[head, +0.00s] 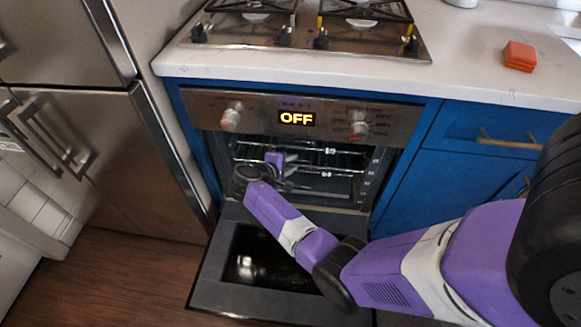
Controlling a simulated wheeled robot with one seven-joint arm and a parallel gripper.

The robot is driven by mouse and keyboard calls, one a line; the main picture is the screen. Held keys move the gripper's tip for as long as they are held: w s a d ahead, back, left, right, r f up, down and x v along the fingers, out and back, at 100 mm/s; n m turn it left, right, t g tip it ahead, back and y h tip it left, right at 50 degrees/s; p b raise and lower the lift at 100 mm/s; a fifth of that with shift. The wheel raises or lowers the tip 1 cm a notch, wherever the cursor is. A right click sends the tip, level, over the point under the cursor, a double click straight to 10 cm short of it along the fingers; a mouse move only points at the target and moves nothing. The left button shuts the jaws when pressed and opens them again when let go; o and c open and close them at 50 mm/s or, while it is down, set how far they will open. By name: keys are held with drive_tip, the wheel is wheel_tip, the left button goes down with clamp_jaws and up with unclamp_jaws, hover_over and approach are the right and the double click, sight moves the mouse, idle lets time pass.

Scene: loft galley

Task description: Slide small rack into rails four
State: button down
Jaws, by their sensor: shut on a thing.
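The oven (197,190) stands open, its door (215,275) folded down. A small wire rack (325,150) shows as thin metal bars across the upper part of the oven cavity. My gripper (284,170) reaches into the cavity at its left-middle and is shut on the small rack; its fingertips are small and partly hidden by my wrist. Rail marks (371,172) run down the right side of the cavity, too small to read. The left rails are mostly hidden behind my arm. I cannot tell which rails the rack's edges meet.
My arm passes low over the open door from the right. The control panel (335,117) with knobs and an OFF display is just above the opening. A steel fridge (135,190) is at the left, blue cabinets (440,185) at the right. Orange blocks (519,56) lie on the counter.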

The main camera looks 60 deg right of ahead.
drive_tip(key=shift+w+d+r+b, duration=0.1)
drive_tip(key=shift+w+d+b, duration=0.15)
drive_tip(key=shift+d, duration=0.35)
drive_tip(key=shift+w+d+b, duration=0.25)
drive_tip(key=shift+d, duration=0.35)
drive_tip(key=c, duration=1)
unclamp_jaws()
drive_tip(key=shift+c, duration=0.2)
drive_tip(key=p+v, duration=0.2)
drive_tip(key=v, duration=0.5)
drive_tip(key=shift+a+r, duration=0.15)
drive_tip(key=shift+a, duration=0.25)
